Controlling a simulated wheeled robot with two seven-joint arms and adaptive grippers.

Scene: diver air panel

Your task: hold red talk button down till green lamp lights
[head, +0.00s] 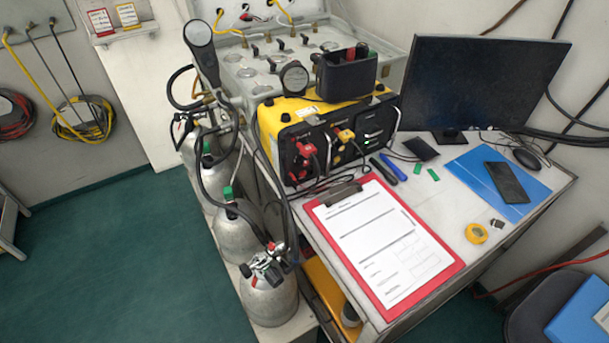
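A yellow and black communication box (290,107) stands at the back left of the table. Its dark front carries a red fitting (304,152) on the left and a yellow fitting (344,135) in the middle, both with cables. I cannot tell whether a red talk button is among these parts. Small pale green marks (373,141) show at the right of the front; I cannot tell whether any is a lit lamp. Neither of my grippers is in view.
A black bin (346,76) sits on the box. A red clipboard (384,303), a monitor (480,85), a blue folder (478,162), a phone-like slab (506,182) and yellow tape (476,233) occupy the table (535,212). Gas cylinders (270,298) with hoses stand left. Green floor (110,240) is clear.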

